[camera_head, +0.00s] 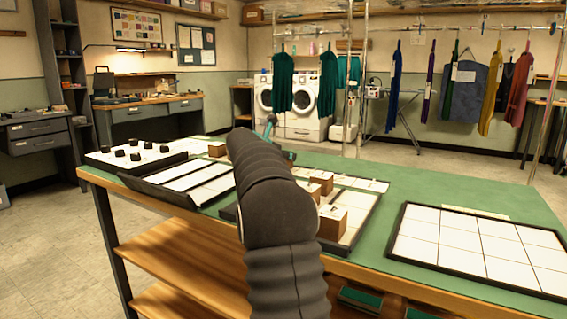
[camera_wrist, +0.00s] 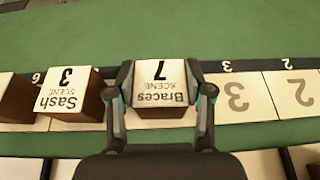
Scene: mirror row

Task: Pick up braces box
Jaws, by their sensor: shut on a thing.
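The braces box (camera_wrist: 160,78) is a small brown box with a white top label reading "Braces", "SCENE" and "7", upside down in the wrist view. My gripper (camera_wrist: 163,104) is shut on it, one finger on each side. The box is over a row of white numbered cells; whether it touches them I cannot tell. In the head view my arm hides the box and most of the gripper.
A sash box (camera_wrist: 68,90) marked 3 stands close to the left of my gripper. Empty cells marked 3 (camera_wrist: 236,98) and 2 (camera_wrist: 297,92) lie to the right. The green table (camera_head: 430,188) also carries a white gridded tray (camera_head: 480,245) at the right.

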